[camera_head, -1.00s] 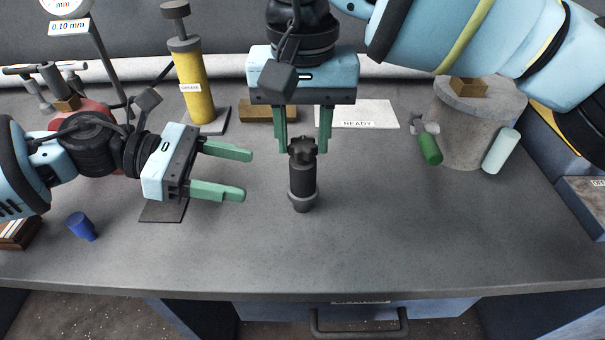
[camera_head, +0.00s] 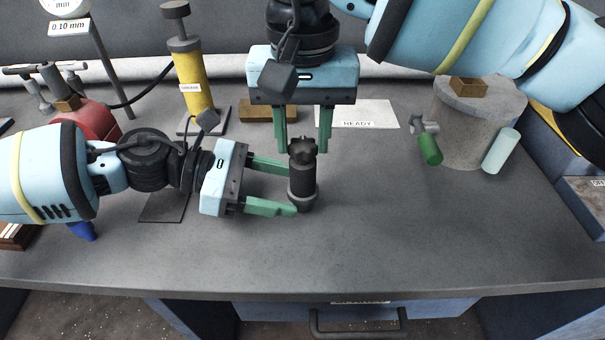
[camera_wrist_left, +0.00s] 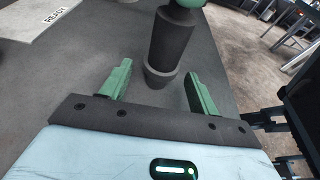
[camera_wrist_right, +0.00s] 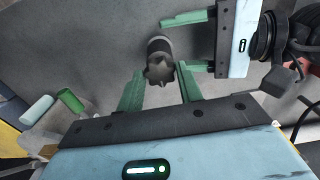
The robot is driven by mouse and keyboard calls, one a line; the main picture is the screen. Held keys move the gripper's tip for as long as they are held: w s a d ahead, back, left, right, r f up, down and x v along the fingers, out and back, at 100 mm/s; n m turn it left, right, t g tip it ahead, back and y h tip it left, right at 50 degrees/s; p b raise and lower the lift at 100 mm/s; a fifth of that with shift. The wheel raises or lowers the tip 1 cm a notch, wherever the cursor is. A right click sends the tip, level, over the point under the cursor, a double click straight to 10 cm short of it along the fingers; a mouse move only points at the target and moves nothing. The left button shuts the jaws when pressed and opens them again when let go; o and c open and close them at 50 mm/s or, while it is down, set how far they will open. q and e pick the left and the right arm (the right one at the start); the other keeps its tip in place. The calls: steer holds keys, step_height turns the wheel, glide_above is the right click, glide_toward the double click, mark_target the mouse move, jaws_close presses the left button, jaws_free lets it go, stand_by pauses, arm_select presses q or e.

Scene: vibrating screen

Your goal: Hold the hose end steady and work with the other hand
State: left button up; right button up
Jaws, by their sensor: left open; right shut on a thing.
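The hose end (camera_head: 302,190) is a dark upright cylinder with a collar low on its body and a star-shaped knob (camera_head: 302,150) on top. My right gripper (camera_head: 304,146) reaches in from the back and is shut on the hose end at its knob, which also shows in the right wrist view (camera_wrist_right: 160,70). My left gripper (camera_head: 287,188) is open, with its fingers level and pointing right at the lower body. In the left wrist view the body (camera_wrist_left: 170,45) stands between the spread fingers. Whether the base touches the bench is unclear.
A yellow grease cylinder (camera_head: 192,85) and a wooden block (camera_head: 268,111) stand behind. A white READY plate (camera_head: 358,114) lies behind right. A round grey stand (camera_head: 470,125) with green cylinders is at right. A blue piece (camera_head: 82,231) is partly under my left arm. The front bench is clear.

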arm_select(q)
steer(key=shift+x, duration=1.35)
steer(key=c, duration=0.7)
arm_select(e)
steer(key=o, duration=0.6)
steer(key=shift+r, duration=3.5)
arm_select(q)
steer(key=shift+o, duration=0.2)
